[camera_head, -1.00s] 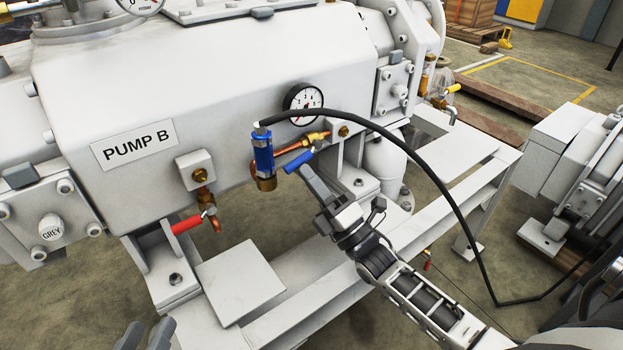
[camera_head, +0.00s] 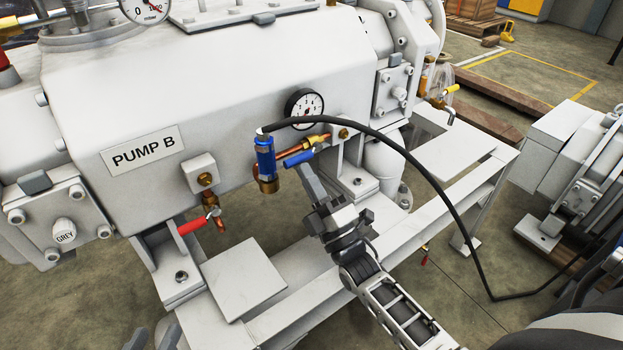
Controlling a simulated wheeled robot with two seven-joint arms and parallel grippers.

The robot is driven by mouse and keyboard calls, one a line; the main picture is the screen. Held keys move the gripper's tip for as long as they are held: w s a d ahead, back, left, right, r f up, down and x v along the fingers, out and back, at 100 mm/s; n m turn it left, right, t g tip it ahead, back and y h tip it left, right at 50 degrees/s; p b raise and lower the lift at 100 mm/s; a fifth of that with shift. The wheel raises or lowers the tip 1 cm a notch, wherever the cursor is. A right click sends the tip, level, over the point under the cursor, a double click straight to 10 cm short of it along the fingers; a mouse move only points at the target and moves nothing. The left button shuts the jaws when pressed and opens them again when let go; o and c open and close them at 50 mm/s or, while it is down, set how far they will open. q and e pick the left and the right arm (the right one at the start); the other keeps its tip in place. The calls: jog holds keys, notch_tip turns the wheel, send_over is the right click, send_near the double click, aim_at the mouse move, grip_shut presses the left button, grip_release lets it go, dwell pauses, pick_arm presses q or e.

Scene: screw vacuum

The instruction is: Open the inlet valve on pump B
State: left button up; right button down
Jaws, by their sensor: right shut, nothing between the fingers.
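PUMP B (camera_head: 330,65) is a pale grey machine with its name plate on the front. A blue lever handle (camera_head: 298,159) sits on a brass valve (camera_head: 318,142) on its front, nearly along the copper pipe. A red lever (camera_head: 192,226) is on another small valve to the left. No label shows which is the inlet valve. My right gripper (camera_head: 306,174) is shut and empty, its fingertips just below the blue lever; whether they touch it I cannot tell. My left gripper (camera_head: 152,338) is at the bottom edge, partly cut off, its fingers apart.
A blue cylindrical fitting (camera_head: 265,157) with a black cable (camera_head: 440,185) hangs beside the blue lever; the cable loops over my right arm. A gauge (camera_head: 305,105) is above. The steel frame (camera_head: 400,235) lies below. Another machine (camera_head: 570,165) stands at right.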

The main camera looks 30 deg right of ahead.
pick_arm(q)
jog(key=shift+s+d+r, duration=0.15)
jog(key=shift+s+d, duration=0.1)
jog(key=shift+s, duration=0.15)
pick_arm(e)
jog(key=v, duration=1.3)
jog(key=shift+s+f, duration=0.2)
jog(key=shift+s, duration=0.1)
